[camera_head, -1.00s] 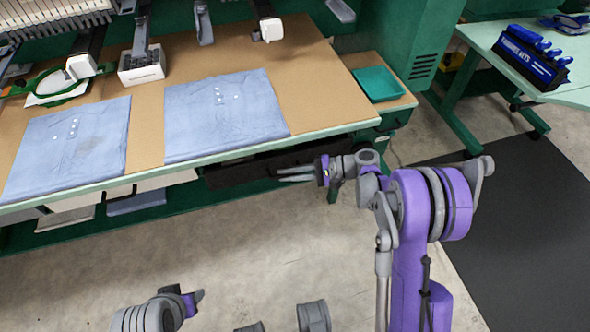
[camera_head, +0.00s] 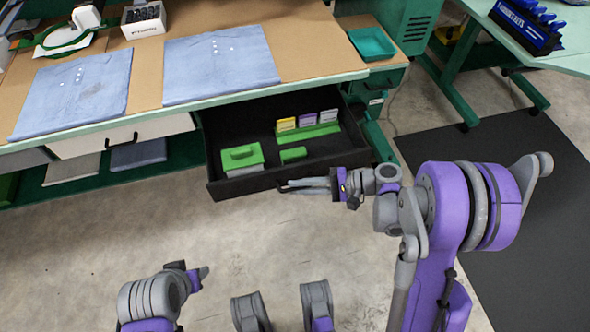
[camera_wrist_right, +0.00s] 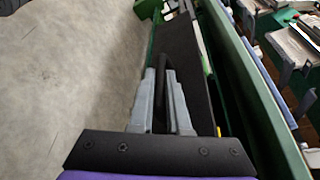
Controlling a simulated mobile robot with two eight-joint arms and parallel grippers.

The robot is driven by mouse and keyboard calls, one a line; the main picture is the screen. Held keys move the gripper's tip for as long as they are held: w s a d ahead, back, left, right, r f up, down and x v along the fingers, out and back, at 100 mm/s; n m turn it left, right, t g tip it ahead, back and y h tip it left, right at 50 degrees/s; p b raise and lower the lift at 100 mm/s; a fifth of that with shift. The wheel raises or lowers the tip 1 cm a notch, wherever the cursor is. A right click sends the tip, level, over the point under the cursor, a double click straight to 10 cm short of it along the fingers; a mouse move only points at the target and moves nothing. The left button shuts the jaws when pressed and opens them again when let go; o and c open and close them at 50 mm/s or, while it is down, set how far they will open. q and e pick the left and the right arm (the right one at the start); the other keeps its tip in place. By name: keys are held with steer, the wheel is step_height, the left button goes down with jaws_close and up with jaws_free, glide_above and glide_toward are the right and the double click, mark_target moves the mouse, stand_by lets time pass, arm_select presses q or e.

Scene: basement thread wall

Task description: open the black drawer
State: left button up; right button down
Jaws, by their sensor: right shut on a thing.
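The black drawer (camera_head: 222,190) is pulled out from under the table in the head view, with its inside showing. In it are a green-lidded box (camera_head: 242,157), a small green block (camera_head: 293,154) and a green rack with several coloured packets (camera_head: 308,130). My right gripper (camera_head: 288,186) is at the drawer's front. In the right wrist view its fingers (camera_wrist_right: 163,95) are shut on the dark drawer handle (camera_wrist_right: 163,75). My left gripper (camera_head: 200,275) is low in the head view, away from the drawer; its fingers are too small to judge.
The table (camera_head: 300,50) above carries two folded blue cloths (camera_head: 220,65) and a green tray (camera_head: 372,43). A white drawer (camera_head: 120,135) is left of the black one. Concrete floor in front is clear. A dark mat (camera_head: 500,190) lies right.

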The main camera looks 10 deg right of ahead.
steer(key=shift+s, duration=1.9)
steer(key=c, duration=0.9)
jaws_free()
steer(key=shift+d, duration=0.15)
steer(key=p+v, duration=0.1)
steer(key=v, duration=0.9)
steer(key=shift+s+d, duration=0.1)
steer(key=shift+d, duration=0.2)
